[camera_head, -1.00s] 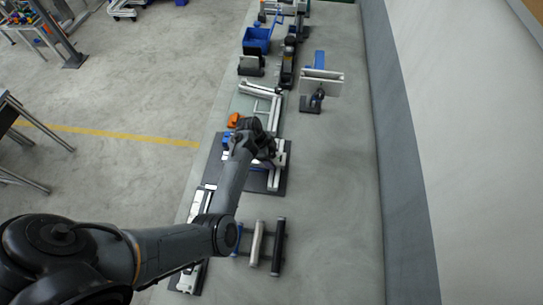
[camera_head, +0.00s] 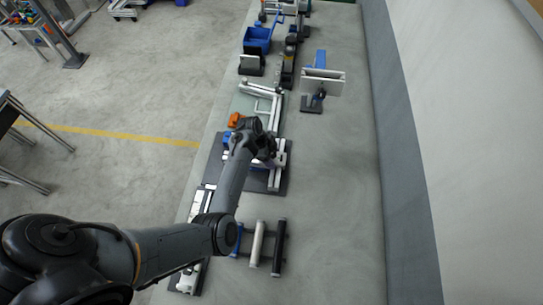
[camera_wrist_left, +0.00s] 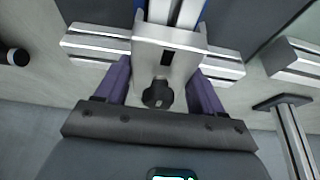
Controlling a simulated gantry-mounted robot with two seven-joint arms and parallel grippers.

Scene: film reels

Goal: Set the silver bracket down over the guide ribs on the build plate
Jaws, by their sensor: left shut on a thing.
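My left gripper (camera_head: 268,155) is over the dark build plate (camera_head: 214,172) in the head view. In the left wrist view its two purple fingers (camera_wrist_left: 160,92) are on either side of the silver bracket (camera_wrist_left: 181,55), shut on it. The bracket has a dark slot and a black knob (camera_wrist_left: 158,94) on its near side. A silver cross bar (camera_wrist_left: 90,43) shows on both sides of the bracket. I cannot tell whether the bracket touches what is below it. The guide ribs cannot be made out clearly; the arm and bracket cover part of the plate. My right gripper is not in view.
Rollers (camera_head: 257,243) on a rack lie at the near end of the bench. An orange part (camera_head: 234,119) and a silver frame (camera_head: 262,92) lie beyond the plate. A blue bin (camera_head: 257,40) stands farther back. The bench's right side is mostly clear.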

